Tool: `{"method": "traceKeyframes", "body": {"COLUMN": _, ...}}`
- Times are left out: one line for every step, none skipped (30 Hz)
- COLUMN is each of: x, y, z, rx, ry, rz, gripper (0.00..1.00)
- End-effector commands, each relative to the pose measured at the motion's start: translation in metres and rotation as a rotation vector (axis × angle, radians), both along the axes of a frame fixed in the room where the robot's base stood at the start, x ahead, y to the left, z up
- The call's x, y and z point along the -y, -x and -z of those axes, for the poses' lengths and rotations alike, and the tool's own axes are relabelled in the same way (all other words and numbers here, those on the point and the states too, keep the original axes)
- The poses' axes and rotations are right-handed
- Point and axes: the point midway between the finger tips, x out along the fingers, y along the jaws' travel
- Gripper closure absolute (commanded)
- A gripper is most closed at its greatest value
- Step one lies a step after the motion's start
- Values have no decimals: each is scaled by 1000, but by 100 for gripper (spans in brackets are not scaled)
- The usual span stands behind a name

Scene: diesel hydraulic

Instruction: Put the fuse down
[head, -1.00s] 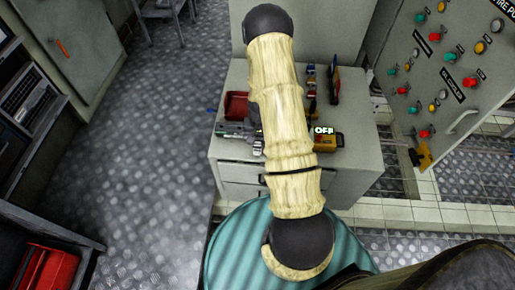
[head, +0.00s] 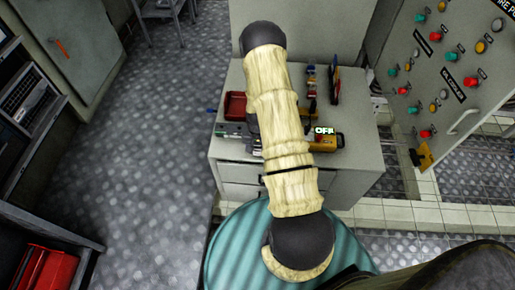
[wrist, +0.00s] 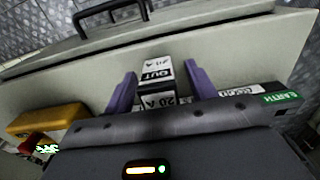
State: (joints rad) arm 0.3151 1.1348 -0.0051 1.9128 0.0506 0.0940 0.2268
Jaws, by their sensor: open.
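My gripper (wrist: 159,79) is open, with one finger on each side of the fuse. Small gaps seem to show beside the fuse. Its lower part is hidden behind the gripper body. In the head view my arm covers most of the gripper and I cannot make out the fuse.
A grey cabinet (head: 352,120) carries a red bin (head: 235,104), a yellow device (head: 327,142) showing "OFF", and several small items behind my arm. A dark strip with a green "EARTH" label (wrist: 281,97) lies right of the fuse. A switch panel (head: 450,75) stands at right.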

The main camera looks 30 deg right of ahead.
Motion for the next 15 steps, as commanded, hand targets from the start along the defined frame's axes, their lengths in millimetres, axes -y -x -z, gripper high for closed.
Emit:
{"method": "traceKeyframes", "body": {"x": 0, "y": 0, "z": 0, "rx": 0, "ry": 0, "rz": 0, "gripper": 44}}
{"method": "traceKeyframes", "body": {"x": 0, "y": 0, "z": 0, "rx": 0, "ry": 0, "rz": 0, "gripper": 44}}
{"method": "traceKeyframes", "body": {"x": 0, "y": 0, "z": 0, "rx": 0, "ry": 0, "rz": 0, "gripper": 44}}
{"method": "traceKeyframes", "body": {"x": 0, "y": 0, "z": 0, "rx": 0, "ry": 0, "rz": 0, "gripper": 50}}
{"method": "traceKeyframes", "body": {"x": 0, "y": 0, "z": 0, "rx": 0, "ry": 0, "rz": 0, "gripper": 55}}
{"method": "traceKeyframes", "body": {"x": 0, "y": 0, "z": 0, "rx": 0, "ry": 0, "rz": 0, "gripper": 63}}
{"method": "traceKeyframes", "body": {"x": 0, "y": 0, "z": 0, "rx": 0, "ry": 0, "rz": 0, "gripper": 69}}
{"method": "traceKeyframes", "body": {"x": 0, "y": 0, "z": 0, "rx": 0, "ry": 0, "rz": 0, "gripper": 75}}
{"method": "traceKeyframes", "body": {"x": 0, "y": 0, "z": 0, "rx": 0, "ry": 0, "rz": 0, "gripper": 83}}
{"method": "traceKeyframes", "body": {"x": 0, "y": 0, "z": 0, "rx": 0, "ry": 0, "rz": 0, "gripper": 89}}
{"method": "traceKeyframes", "body": {"x": 0, "y": 0, "z": 0, "rx": 0, "ry": 0, "rz": 0, "gripper": 93}}
{"method": "traceKeyframes", "body": {"x": 0, "y": 0, "z": 0, "rx": 0, "ry": 0, "rz": 0, "gripper": 97}}
{"method": "traceKeyframes", "body": {"x": 0, "y": 0, "z": 0, "rx": 0, "ry": 0, "rz": 0, "gripper": 97}}
{"method": "traceKeyframes", "body": {"x": 0, "y": 0, "z": 0, "rx": 0, "ry": 0, "rz": 0, "gripper": 97}}
{"method": "traceKeyframes", "body": {"x": 0, "y": 0, "z": 0, "rx": 0, "ry": 0, "rz": 0, "gripper": 97}}
